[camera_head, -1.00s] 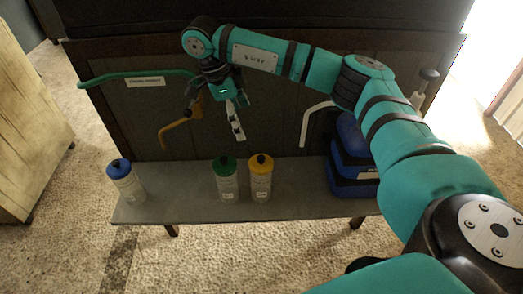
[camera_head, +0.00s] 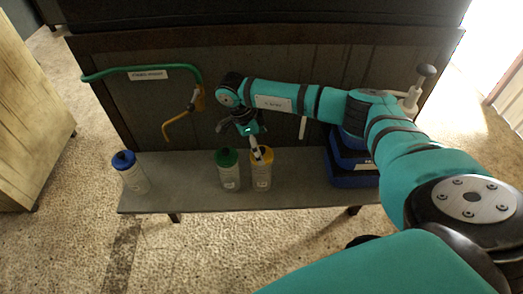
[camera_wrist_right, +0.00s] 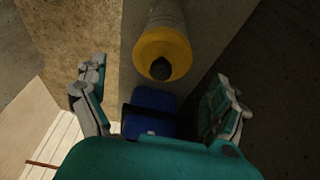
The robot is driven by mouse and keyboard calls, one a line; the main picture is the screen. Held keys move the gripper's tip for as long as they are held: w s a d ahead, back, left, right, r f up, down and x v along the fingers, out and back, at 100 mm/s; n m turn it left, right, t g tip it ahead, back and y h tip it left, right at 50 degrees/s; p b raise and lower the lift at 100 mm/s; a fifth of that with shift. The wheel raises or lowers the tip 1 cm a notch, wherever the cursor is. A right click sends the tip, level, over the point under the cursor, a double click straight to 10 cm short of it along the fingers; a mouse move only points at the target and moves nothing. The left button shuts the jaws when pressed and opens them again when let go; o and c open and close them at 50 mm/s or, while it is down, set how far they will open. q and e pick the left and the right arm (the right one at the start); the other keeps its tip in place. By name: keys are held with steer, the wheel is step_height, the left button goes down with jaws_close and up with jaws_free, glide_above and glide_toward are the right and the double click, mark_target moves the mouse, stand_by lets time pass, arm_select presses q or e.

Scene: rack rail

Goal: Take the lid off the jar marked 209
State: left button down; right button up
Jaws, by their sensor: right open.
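Three clear jars stand upright on a grey bench: one with a blue lid (camera_head: 123,160), one with a green lid (camera_head: 227,157), one with a yellow lid (camera_head: 264,154). Their labels are too small to read, so I cannot tell which is 209. My right gripper (camera_head: 242,145) is open and empty above and between the green and yellow lids; one finger overlaps the yellow lid in the head view. In the right wrist view the yellow lid (camera_wrist_right: 178,48) with its dark knob lies just beyond the spread fingers (camera_wrist_right: 160,78). My left gripper is out of view.
The grey bench (camera_head: 190,197) has free room between the blue-lidded and green-lidded jars. Blue cases (camera_head: 352,178) stand at its right end. A green hose or rail (camera_head: 115,73) and an orange-handled tool (camera_head: 180,122) are on the dark panel behind.

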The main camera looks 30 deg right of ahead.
steer(key=shift+x, duration=1.25)
steer(key=c, duration=1.1)
steer(key=shift+o, duration=0.2)
steer(key=shift+r, duration=0.2)
